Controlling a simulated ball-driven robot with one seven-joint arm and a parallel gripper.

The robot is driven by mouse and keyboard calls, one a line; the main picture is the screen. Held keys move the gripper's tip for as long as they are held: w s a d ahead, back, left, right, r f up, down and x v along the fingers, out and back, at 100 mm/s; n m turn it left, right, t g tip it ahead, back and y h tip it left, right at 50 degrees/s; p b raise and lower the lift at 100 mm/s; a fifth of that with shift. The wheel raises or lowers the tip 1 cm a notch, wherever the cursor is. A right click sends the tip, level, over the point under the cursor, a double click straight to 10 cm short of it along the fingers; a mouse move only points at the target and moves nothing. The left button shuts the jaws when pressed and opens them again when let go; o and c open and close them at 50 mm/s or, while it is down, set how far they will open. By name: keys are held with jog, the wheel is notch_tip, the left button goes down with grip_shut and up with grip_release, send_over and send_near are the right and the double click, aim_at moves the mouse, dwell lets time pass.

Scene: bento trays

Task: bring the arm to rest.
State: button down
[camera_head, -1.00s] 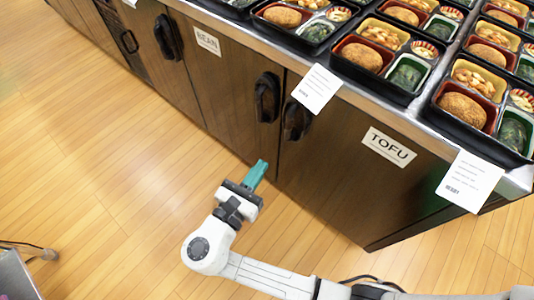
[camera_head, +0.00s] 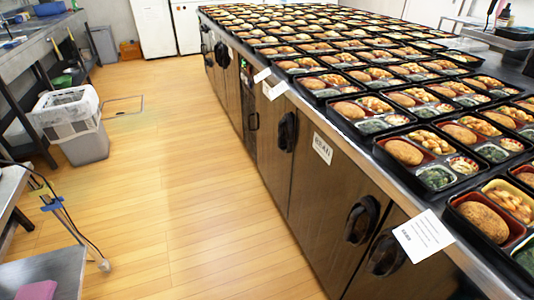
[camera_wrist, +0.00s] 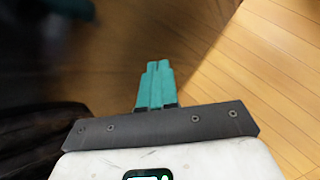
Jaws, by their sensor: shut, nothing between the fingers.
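My gripper (camera_wrist: 155,84) shows in the wrist view, with its two teal fingers together and nothing between them. Behind the fingers is a dark, blurred surface, probably a cabinet front (camera_wrist: 130,45), and wooden floor (camera_wrist: 270,70) to the right. I cannot tell how far the fingers are from the dark surface. My arm and gripper do not show in the head view now.
A long counter (camera_head: 345,155) with many bento trays (camera_head: 404,150) runs along the right. Its dark doors have black handles (camera_head: 362,220). A paper sheet (camera_head: 423,236) hangs at the edge. The floor (camera_head: 190,190) between is clear.

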jog(key=s+m+y, duration=0.9)
jog(key=m, duration=0.2)
notch_tip(320, 180, up, 18)
jog(key=p, duration=1.7)
jog(key=shift+w+a+f, duration=0.15)
jog(key=shift+f, duration=0.1)
